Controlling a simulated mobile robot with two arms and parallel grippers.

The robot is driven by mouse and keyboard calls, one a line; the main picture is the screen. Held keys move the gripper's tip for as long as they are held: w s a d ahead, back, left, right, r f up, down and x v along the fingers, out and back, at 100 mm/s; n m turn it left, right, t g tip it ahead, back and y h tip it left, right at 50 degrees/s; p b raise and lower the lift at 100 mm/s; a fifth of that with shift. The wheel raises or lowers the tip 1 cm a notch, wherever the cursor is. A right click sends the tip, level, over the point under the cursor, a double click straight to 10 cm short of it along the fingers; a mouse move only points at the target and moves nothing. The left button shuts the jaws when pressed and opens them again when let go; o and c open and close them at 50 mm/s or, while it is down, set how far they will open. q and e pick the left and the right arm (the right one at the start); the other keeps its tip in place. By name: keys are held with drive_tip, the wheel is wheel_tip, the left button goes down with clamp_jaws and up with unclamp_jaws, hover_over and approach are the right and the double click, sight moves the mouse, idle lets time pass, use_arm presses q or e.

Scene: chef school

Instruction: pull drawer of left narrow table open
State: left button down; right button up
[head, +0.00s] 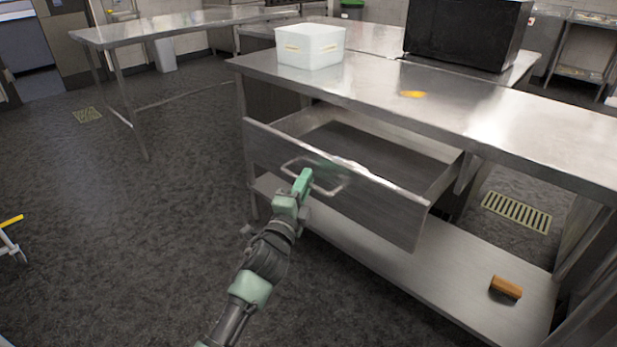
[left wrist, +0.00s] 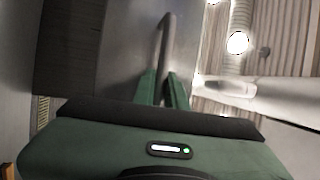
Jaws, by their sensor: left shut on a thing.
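The drawer (head: 335,185) of the steel table (head: 470,105) stands well open in the head view, and its inside looks empty. A bar handle (head: 337,190) is on its front panel. My left gripper (head: 304,178) is shut on the handle near its left end. In the left wrist view, the two green fingers of my left gripper (left wrist: 163,88) close around the handle bar (left wrist: 166,35). My right gripper is not in view.
A white bin (head: 310,45) and a black box (head: 465,32) stand on the tabletops. A brown block (head: 506,287) lies on the lower shelf (head: 440,275).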

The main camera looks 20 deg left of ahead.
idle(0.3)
use_arm(q)
drive_tip(key=c, duration=1.7)
unclamp_jaws()
drive_tip(key=shift+c, duration=0.2)
drive_tip(key=s+f, duration=0.1)
drive_tip(key=s, duration=0.6)
drive_tip(key=shift+s+d+f, duration=0.2)
drive_tip(key=shift+s+f, duration=0.05)
drive_tip(key=shift+s, duration=0.1)
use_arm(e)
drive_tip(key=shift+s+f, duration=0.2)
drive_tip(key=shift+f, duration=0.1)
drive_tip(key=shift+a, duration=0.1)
